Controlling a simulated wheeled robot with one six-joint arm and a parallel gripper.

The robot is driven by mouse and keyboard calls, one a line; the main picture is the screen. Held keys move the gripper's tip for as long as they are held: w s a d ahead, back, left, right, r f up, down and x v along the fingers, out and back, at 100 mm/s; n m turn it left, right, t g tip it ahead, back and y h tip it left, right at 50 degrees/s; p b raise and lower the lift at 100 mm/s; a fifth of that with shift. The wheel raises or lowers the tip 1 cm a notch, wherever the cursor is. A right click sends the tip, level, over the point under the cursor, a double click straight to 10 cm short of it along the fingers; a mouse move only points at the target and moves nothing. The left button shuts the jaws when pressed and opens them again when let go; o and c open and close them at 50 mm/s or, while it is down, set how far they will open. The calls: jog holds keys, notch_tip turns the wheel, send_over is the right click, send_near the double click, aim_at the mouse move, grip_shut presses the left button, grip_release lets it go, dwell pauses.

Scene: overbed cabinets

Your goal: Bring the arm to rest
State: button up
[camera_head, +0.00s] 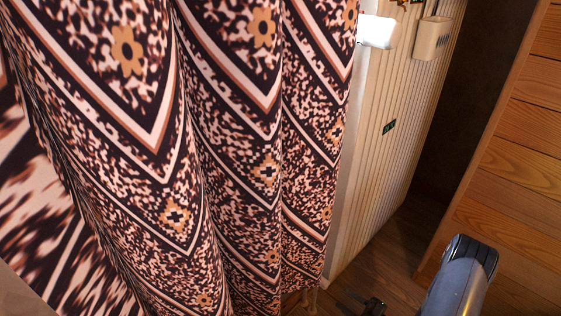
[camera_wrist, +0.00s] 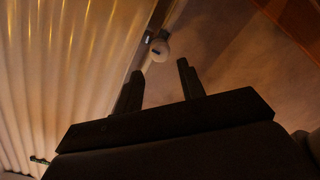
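My gripper (camera_wrist: 160,69) shows in the wrist view with its two dark fingers spread apart. The gap between them is empty, and the gripper is open. A blue-grey link of my arm rises at the lower right of the head view. A small dark part at the bottom edge there may be my gripper, but it is too cut off to tell.
A patterned curtain (camera_head: 230,150) fills the left and middle of the head view. A ribbed cream panel (camera_head: 385,150) stands beside it, also close on the left in the wrist view (camera_wrist: 60,70). A wooden plank wall (camera_head: 520,160) is at right. Brown floor (camera_head: 395,245) lies between.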

aim_at(328, 286)
jog(key=shift+n, duration=0.6)
jog(key=b+x, duration=0.2)
jog(key=x, duration=0.5)
jog(key=shift+w+a, duration=0.25)
jog(key=n, duration=0.3)
jog(key=shift+n+t, duration=0.4)
jog(key=shift+n, duration=3.4)
jog(key=shift+n+t, duration=0.4)
jog(key=shift+n, duration=3.4)
